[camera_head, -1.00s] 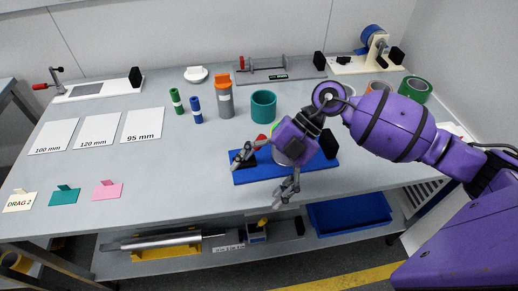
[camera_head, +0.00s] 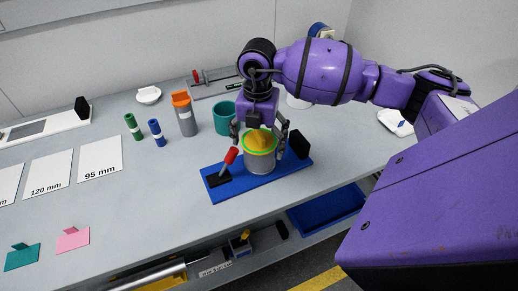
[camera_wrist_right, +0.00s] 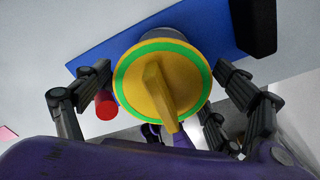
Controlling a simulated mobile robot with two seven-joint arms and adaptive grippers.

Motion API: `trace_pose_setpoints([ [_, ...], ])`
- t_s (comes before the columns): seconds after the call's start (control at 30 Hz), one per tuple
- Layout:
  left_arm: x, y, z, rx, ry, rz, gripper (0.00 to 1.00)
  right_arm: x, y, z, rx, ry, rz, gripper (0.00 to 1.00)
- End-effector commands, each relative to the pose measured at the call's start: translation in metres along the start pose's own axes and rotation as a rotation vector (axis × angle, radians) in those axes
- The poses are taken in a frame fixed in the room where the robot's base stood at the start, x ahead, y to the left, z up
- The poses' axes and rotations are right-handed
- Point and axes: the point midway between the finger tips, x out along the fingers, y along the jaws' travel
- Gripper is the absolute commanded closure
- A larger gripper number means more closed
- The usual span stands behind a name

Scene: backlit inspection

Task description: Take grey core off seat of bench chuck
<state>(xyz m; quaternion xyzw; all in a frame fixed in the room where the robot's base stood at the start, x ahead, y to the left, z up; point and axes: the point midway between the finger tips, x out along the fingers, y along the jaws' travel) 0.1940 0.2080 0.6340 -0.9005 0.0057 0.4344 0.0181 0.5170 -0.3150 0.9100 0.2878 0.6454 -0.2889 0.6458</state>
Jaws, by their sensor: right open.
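The grey core (camera_head: 260,163) stands upright on the blue bench chuck (camera_head: 222,190), with a yellow cap (camera_head: 259,139) and green ring on top. In the right wrist view, the yellow cap (camera_wrist_right: 185,80) with its raised grip bar fills the middle and hides most of the core. The chuck's red-handled lever (camera_head: 231,155) is left of the core and its black block (camera_head: 299,143) is right. My right gripper (camera_head: 259,131) is open above the core, fingers pointing down on either side of the cap. A gap shows beside each finger in the wrist view. My left gripper is out of view.
White size cards lie left.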

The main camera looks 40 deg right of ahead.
Motion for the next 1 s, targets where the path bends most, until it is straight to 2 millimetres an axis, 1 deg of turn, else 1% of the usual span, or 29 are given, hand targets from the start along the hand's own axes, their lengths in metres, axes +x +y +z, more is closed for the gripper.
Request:
trace_pose_setpoints([
  [0.03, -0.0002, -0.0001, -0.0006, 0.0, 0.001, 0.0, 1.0, 0.0047, -0.0001, -0.0009, -0.001, 0.003, 0.0, 0.13],
  [0.1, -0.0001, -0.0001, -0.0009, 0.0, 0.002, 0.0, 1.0, 0.0075, 0.0001, -0.0008, -0.001, 0.002, 0.001, 0.13],
  [0.3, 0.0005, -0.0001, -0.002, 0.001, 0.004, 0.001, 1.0, 0.008, 0.0001, -0.0006, -0.001, 0.001, 0.001, 0.13],
  [0.63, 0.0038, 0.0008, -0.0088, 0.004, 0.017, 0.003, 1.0, 0.0079, 0.0001, -0.0007, -0.001, 0.002, 0.001, 0.57],
  [0.67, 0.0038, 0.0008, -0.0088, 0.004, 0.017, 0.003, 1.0, 0.0079, 0.0001, -0.0007, -0.001, 0.002, 0.001, 0.58],
  [0.77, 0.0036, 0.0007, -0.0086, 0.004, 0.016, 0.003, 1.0, 0.0076, 0.0003, -0.0006, -0.001, 0.001, 0.001, 0.59],
  [0.8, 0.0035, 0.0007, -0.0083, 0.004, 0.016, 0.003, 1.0, 0.0076, 0.0002, -0.0006, -0.001, 0.001, 0.001, 0.63],
  [1.0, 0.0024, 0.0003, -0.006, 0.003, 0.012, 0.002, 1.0, 0.0069, 0.0002, -0.0006, -0.001, 0.001, 0.001, 0.63],
])
